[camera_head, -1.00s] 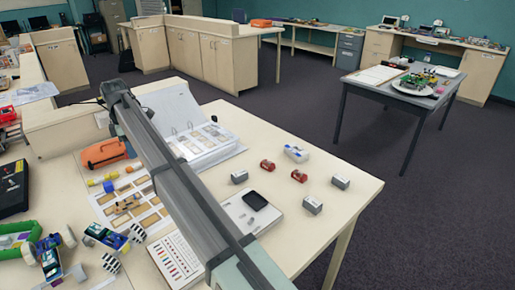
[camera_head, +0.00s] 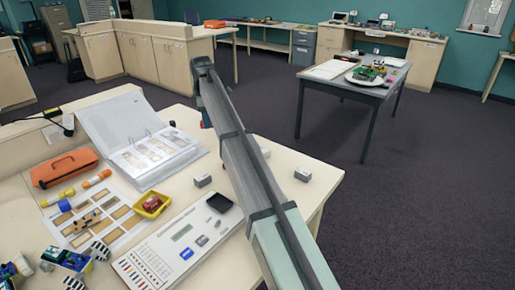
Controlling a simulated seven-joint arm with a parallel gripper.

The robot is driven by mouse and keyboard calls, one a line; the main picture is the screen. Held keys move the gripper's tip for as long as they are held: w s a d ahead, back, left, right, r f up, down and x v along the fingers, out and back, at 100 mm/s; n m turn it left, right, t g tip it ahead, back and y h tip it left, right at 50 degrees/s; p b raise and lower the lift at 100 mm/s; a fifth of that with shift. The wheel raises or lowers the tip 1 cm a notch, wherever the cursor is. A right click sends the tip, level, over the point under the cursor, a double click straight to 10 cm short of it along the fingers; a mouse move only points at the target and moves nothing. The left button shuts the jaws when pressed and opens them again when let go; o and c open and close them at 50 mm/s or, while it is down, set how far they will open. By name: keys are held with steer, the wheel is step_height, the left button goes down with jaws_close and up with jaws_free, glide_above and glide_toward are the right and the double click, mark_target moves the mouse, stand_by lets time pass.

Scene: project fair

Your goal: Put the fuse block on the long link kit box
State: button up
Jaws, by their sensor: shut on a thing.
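My arm crosses the view from the lower right to upper centre; its far part drops behind the nearer link, and my gripper cannot be made out. No thing in view can be surely named as the fuse block or the long link kit box. Small grey boxes with pale tops stand on the table: one left of my arm (camera_head: 202,181) and one right of it (camera_head: 302,174). A yellow tray (camera_head: 139,210) holding a red thing sits left of the arm. My arm hides part of the table between the grey boxes.
A white panel (camera_head: 160,243) with a display, a black pad (camera_head: 220,202) and small blue pieces lies in front. An open binder (camera_head: 120,130), an orange case (camera_head: 65,168) and parts on a printed sheet fill the left. The table's right edge is close by.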

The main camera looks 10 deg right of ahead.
steer(key=d+r+m, duration=0.1)
steer(key=d+m, duration=0.3)
steer(key=d, duration=1.5)
steer(key=shift+s+f+m, duration=0.35)
steer(key=shift+f+m, duration=0.55)
steer(key=shift+f, duration=0.8)
steer(key=shift+s+f+m, duration=0.3)
steer(key=shift+f+m, duration=0.6)
steer(key=shift+f, duration=0.8)
steer(key=shift+s+f+m, duration=0.35)
steer(key=shift+f+m, duration=0.55)
steer(key=shift+f, duration=0.8)
steer(key=shift+f, duration=0.1)
steer(key=o, duration=1)
steer(key=shift+o, duration=0.2)
step_height(320, 180, up, 12)
